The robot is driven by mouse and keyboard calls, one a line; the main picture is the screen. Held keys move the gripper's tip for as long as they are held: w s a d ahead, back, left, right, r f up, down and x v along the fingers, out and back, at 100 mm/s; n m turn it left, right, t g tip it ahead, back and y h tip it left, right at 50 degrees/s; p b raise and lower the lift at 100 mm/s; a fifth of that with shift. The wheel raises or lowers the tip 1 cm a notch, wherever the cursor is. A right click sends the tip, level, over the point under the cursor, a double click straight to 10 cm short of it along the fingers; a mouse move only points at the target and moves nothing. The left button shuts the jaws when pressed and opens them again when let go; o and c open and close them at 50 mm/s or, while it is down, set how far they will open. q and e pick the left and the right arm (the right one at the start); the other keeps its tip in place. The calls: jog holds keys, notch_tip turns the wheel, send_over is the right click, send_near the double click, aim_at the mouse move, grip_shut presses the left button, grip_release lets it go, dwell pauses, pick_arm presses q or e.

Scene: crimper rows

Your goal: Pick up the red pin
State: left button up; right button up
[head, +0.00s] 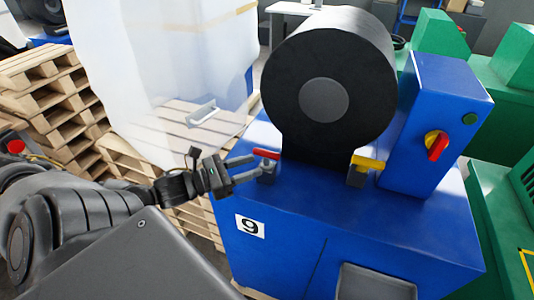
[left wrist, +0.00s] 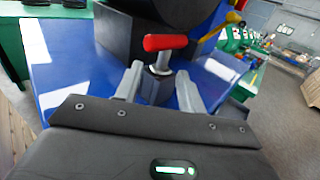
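The red pin (head: 266,154) sits upright in a grey block on the blue machine's top, left of the black wheel. In the left wrist view the red pin (left wrist: 165,43) has a red crossbar handle on a metal shaft. My left gripper (head: 256,168) is open, and its two fingers point at the pin. In the left wrist view the fingers (left wrist: 159,84) stand on either side of the shaft, with gaps visible; I cannot tell whether the shaft is fully between the tips. My right gripper is not in view.
The blue machine (head: 265,268) carries the black wheel (head: 355,60), a yellow handle (head: 368,162) on a block to the right, and a control box (head: 434,110) with a red-yellow switch. Wooden pallets (head: 45,80) and a translucent white sheet (head: 150,60) stand at the left.

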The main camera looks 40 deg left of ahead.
aim_at(273, 164)
pick_arm(q)
jog(key=shift+x, duration=0.95)
jog(key=shift+d, duration=0.1)
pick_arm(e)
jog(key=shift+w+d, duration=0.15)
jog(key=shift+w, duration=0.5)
pick_arm(q)
jog(key=shift+w+r, duration=0.1)
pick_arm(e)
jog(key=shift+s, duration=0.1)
pick_arm(q)
jog(key=shift+w+d+r, duration=0.25)
jog(key=shift+w, duration=0.2)
jog(key=p+x, duration=0.1)
jog(key=x, duration=0.1)
jog(key=shift+w+d+r, duration=0.15)
jog(key=shift+w, duration=0.15)
jog(key=shift+w+d+p, duration=0.35)
jog(key=shift+w+p, duration=0.05)
jog(key=shift+w, duration=0.2)
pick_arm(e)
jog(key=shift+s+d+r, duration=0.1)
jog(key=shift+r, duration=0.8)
pick_arm(q)
jog(key=shift+c, duration=0.3)
grip_shut()
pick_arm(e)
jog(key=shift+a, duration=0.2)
